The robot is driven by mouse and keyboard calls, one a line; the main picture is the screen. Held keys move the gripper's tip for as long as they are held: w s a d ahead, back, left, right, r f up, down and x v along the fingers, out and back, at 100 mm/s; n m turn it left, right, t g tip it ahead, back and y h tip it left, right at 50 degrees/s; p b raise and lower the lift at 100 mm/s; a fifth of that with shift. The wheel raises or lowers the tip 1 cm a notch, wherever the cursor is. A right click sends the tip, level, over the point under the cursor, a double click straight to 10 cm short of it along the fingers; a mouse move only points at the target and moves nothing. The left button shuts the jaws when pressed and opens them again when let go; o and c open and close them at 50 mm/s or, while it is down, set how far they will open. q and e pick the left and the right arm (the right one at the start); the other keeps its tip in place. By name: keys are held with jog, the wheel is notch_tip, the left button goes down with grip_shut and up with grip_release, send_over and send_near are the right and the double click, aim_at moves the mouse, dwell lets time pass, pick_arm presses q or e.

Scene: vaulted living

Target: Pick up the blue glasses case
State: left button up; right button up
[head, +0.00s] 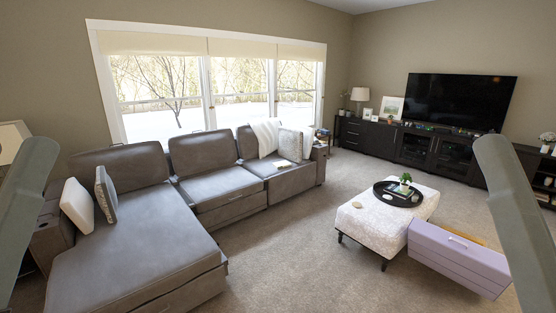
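I cannot make out a blue glasses case anywhere in the head view. Small things on the sofa, the ottoman and the far cabinet are too small to identify for sure. Only grey-green links of my two arms show, at the left and right edges. Neither gripper is in the frame.
A white ottoman (375,229) bears a dark round tray (381,194). A lilac box (458,262) is beside it. A black TV cabinet (381,140) stands behind. Carpet (290,255) between is clear.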

pick_arm(q)
notch_tip(320, 180, up, 37)
jog(key=p, duration=3.4)
jog(key=o, duration=0.4)
jog(key=shift+f, duration=0.25)
jog(key=shift+c, duration=0.2)
jog(key=o, duration=0.4)
jog(key=shift+o, duration=0.2)
